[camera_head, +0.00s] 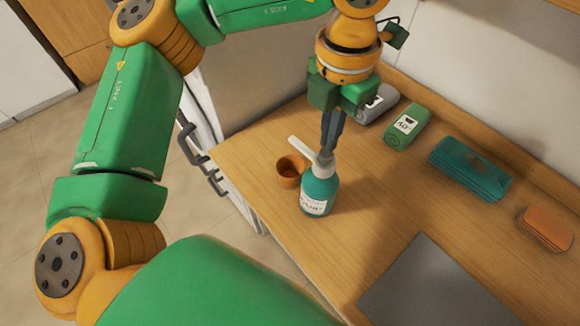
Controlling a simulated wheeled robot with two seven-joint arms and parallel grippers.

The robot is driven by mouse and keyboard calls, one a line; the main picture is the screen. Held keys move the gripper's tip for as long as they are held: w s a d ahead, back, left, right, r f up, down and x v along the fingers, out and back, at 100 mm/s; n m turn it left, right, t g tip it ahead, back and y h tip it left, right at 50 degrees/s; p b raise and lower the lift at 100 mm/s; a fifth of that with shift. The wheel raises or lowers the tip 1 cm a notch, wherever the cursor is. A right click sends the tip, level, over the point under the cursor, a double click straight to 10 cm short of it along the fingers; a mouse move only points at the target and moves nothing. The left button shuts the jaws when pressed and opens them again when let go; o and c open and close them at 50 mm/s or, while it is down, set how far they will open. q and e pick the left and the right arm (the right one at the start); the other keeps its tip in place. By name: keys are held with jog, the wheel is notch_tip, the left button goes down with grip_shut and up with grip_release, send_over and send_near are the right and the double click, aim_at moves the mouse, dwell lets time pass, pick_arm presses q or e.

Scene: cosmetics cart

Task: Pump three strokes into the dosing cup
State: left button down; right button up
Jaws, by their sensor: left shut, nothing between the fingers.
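A teal pump bottle (318,192) with a white label stands upright on the wooden counter. Its white nozzle (301,147) points to the upper left. A small brown-orange dosing cup (291,171) stands just left of the bottle, near the counter's edge; I cannot see what is in it. My left gripper (327,151) is shut, pointing down, with its fingertips at the top of the pump head. I cannot tell whether they touch it. The fingers hide part of the pump head. My right gripper is not in view.
A grey item (378,104), a green labelled bottle (407,127), a teal case (470,168) and an orange item (545,229) lie along the back of the counter (260,142). A grey mat (430,285) lies at the front right. The counter between bottle and mat is clear.

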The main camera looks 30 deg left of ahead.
pick_arm(q)
jog(key=shift+f, duration=0.15)
dwell(0.4)
jog(key=shift+f+b, duration=1.35)
jog(key=shift+b, duration=0.15)
jog(key=shift+r, duration=0.1)
jog(key=shift+r+p, duration=1.25)
jog(key=shift+r, duration=0.2)
jog(key=shift+f, duration=0.15)
